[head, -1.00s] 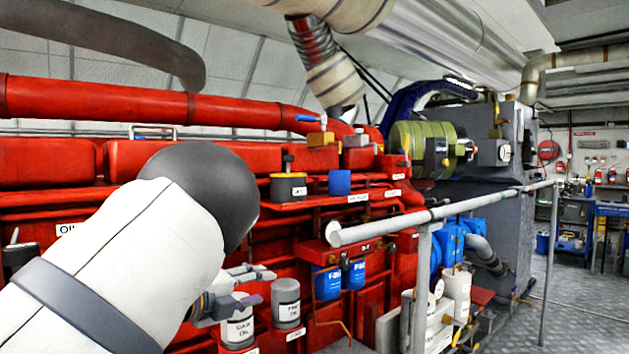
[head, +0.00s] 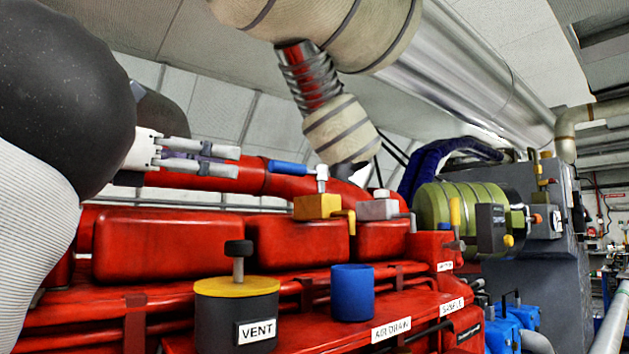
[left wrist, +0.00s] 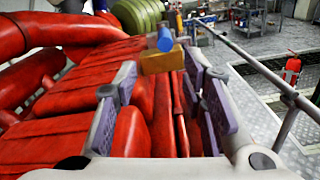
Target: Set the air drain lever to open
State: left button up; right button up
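The lever with a blue handle (head: 288,168) sits on a yellow valve block (head: 317,207) above the red engine covers. Its handle points left, roughly level, towards my left gripper. A label reading AIR DRAIN (head: 391,329) is on the red ledge below. My left gripper (head: 238,161) is level with the handle, just left of its end, with a gap between. In the left wrist view, my left gripper's fingers (left wrist: 164,88) are apart with nothing between the pads. The blue handle (left wrist: 165,39) and yellow block (left wrist: 163,61) lie ahead between them. My right gripper is not visible.
A grey valve (head: 378,209) stands right of the yellow block. A black can labelled VENT (head: 237,316) and a blue cup (head: 352,293) stand on the ledge below. A red pipe (head: 220,180) runs behind my gripper. A railing (head: 612,325) is at right.

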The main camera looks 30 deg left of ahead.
aim_at(281, 168)
pick_arm(q)
jog(key=x, duration=0.3)
jog(key=b+x, duration=0.1)
jog(key=x, duration=0.6)
jog(key=shift+s+d, duration=0.15)
jog(key=shift+d, duration=0.25)
jog(key=shift+w+d+r, duration=0.15)
jog(key=shift+w+d, duration=0.1)
jog(key=shift+w, duration=0.3)
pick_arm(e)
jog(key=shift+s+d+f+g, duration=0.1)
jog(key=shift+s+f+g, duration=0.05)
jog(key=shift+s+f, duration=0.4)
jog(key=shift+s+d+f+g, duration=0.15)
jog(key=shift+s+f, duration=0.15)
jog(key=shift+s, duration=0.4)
pick_arm(q)
jog(key=shift+c, duration=0.3)
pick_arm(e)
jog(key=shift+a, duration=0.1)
pick_arm(q)
grip_shut()
